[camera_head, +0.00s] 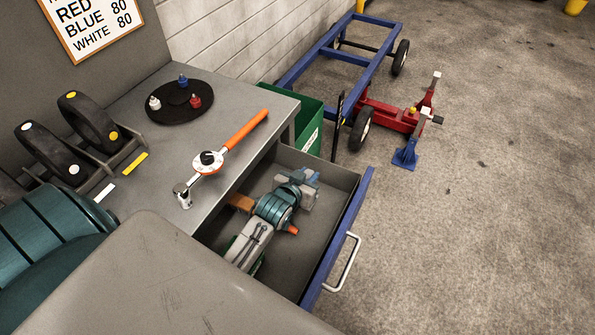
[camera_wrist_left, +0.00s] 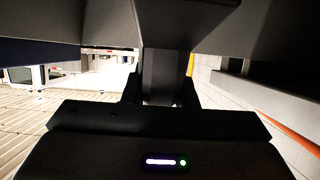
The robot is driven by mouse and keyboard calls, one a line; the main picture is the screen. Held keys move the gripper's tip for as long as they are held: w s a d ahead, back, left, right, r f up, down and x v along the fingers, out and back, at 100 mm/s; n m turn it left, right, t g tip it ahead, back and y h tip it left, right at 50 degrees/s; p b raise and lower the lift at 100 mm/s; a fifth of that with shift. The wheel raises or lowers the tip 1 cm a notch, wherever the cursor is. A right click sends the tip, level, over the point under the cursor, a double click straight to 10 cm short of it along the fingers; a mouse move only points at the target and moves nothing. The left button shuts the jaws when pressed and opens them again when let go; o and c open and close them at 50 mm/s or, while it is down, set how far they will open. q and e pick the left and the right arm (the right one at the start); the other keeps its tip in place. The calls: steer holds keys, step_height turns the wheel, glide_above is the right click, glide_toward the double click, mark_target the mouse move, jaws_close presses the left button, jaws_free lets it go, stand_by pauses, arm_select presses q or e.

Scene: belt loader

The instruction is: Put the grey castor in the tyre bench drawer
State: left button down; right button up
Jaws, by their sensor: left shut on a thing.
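The tyre bench drawer (camera_head: 336,184) is pulled open below the bench top, with its blue front and pale handle towards the right. My left gripper (camera_head: 300,186) is low at the drawer, over its inside, at the end of a grey and teal wrist. It is shut on a greyish thing, which I take for the grey castor; wrist and jaws hide most of it. I cannot tell whether it touches the drawer floor. In the left wrist view the gripper (camera_wrist_left: 161,95) is dark, and the held thing is unclear. My right gripper is not in view.
On the bench top (camera_head: 228,112) lie an orange-handled wrench (camera_head: 245,131) and a round black mat (camera_head: 170,109) with small coloured pieces. Black tyres (camera_head: 90,122) stand at the left. A green bin (camera_head: 309,115) and blue trolley (camera_head: 330,50) stand beyond.

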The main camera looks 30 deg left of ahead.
arm_select(q)
steer(key=shift+a+f, duration=0.1)
steer(key=shift+f, duration=0.8)
step_height(320, 180, down, 3)
steer(key=shift+f, duration=0.65)
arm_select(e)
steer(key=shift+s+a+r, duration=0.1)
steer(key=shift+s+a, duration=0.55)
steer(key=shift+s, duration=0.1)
arm_select(q)
steer(key=c, duration=1.6)
jaws_free()
steer(key=shift+f, duration=0.2)
steer(key=o, duration=0.4)
steer(key=shift+s, duration=0.1)
steer(key=shift+o, duration=0.2)
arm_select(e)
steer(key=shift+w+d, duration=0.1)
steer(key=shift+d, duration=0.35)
arm_select(q)
steer(key=shift+r, duration=0.15)
